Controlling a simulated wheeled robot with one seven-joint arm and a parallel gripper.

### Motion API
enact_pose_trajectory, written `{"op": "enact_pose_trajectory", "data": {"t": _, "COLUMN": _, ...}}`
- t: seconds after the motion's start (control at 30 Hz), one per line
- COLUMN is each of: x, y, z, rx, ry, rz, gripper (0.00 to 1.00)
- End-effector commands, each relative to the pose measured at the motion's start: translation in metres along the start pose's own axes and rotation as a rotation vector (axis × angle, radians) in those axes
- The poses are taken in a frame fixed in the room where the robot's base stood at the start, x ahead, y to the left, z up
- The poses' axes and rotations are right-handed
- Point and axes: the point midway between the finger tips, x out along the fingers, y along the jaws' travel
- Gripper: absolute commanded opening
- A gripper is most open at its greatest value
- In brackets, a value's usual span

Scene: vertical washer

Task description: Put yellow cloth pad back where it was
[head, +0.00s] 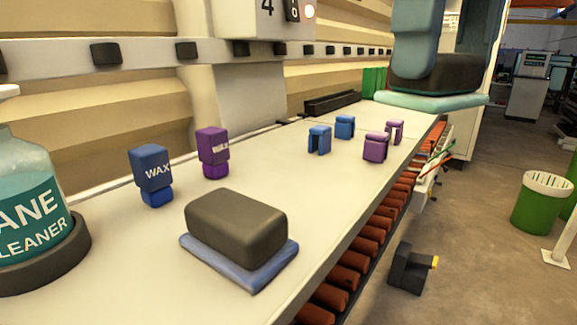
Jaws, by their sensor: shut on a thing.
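I see no yellow cloth pad in the head view. A blue cloth-like pad (262,277) lies on the pale bench, with a dark grey block (237,226) resting on top of it. My gripper is not in this view, so what it holds does not show.
The long bench (330,205) bears a teal cleaner bottle (25,205), blue (152,172) and purple (213,150) wax containers, and several small blue and purple clips (375,147). A teal assembly (418,45) stands at the far end. A green bin (540,205) stands on the right floor.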

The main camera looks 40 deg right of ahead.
Motion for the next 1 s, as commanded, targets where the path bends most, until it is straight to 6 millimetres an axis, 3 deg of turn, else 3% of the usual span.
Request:
{"op": "enact_pose_trajectory", "data": {"t": 0.5, "x": 0.058, "y": -0.059, "z": -0.078, "rx": 0.000, "ry": -0.003, "rz": -0.001, "gripper": 0.35}}
{"op": "enact_pose_trajectory", "data": {"t": 0.77, "x": 0.071, "y": -0.065, "z": -0.086, "rx": 0.000, "ry": -0.002, "rz": -0.001, "gripper": 0.35}}
{"op": "enact_pose_trajectory", "data": {"t": 1.0, "x": 0.101, "y": -0.065, "z": -0.086, "rx": 0.000, "ry": -0.003, "rz": -0.001, "gripper": 0.35}}
